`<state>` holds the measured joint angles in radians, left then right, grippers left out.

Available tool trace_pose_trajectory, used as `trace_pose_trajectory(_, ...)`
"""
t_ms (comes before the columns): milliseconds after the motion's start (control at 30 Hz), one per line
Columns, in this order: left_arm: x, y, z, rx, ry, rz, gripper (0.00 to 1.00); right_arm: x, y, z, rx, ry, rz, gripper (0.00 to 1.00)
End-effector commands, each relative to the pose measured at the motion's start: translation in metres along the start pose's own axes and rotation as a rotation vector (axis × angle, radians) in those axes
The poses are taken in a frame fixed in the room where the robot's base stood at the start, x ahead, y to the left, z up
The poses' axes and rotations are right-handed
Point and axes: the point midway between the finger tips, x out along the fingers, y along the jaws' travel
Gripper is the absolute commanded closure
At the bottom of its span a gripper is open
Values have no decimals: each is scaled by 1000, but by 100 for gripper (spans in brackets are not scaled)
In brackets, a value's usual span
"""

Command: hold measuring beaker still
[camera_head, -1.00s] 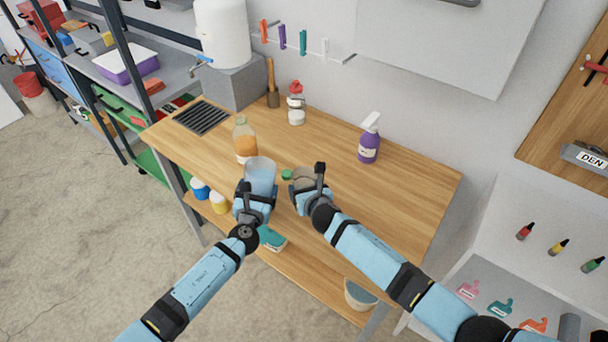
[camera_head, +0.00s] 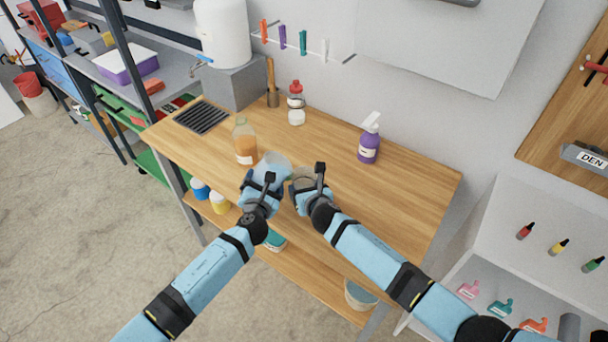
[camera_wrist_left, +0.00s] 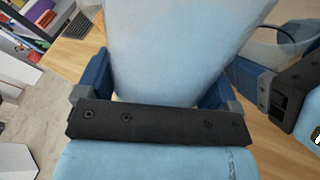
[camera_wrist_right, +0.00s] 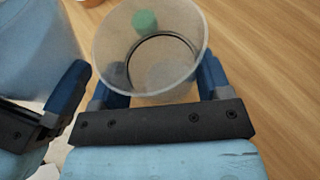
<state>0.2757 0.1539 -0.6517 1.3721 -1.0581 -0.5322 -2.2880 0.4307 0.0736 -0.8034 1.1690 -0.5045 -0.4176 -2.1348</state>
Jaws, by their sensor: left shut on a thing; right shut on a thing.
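The measuring beaker (camera_wrist_right: 165,88), a clear open-topped cup, is between the fingers of my right gripper (camera_head: 307,184), which is shut on it above the wooden table (camera_head: 395,195). In the head view the beaker (camera_head: 301,174) is partly hidden by that gripper. My left gripper (camera_head: 262,189) is shut on a pale blue translucent container (camera_head: 276,165), tilted right toward the beaker. That container fills much of the left wrist view (camera_wrist_left: 175,45). The two grippers are close side by side. Whether liquid flows between the vessels cannot be told.
A bottle of orange liquid (camera_head: 245,145) stands just behind the left gripper. A purple spray bottle (camera_head: 369,145) and a red-capped bottle (camera_head: 296,105) stand further back. A green object (camera_wrist_right: 145,20) shows at the beaker's far rim. The table's right side is clear.

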Motion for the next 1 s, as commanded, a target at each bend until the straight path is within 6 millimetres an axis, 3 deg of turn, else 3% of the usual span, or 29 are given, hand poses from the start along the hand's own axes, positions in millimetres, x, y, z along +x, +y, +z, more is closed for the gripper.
trace_pose_trajectory(1000,-1,5,17,106,32,2,54,0,0,0,0,0,0,51)
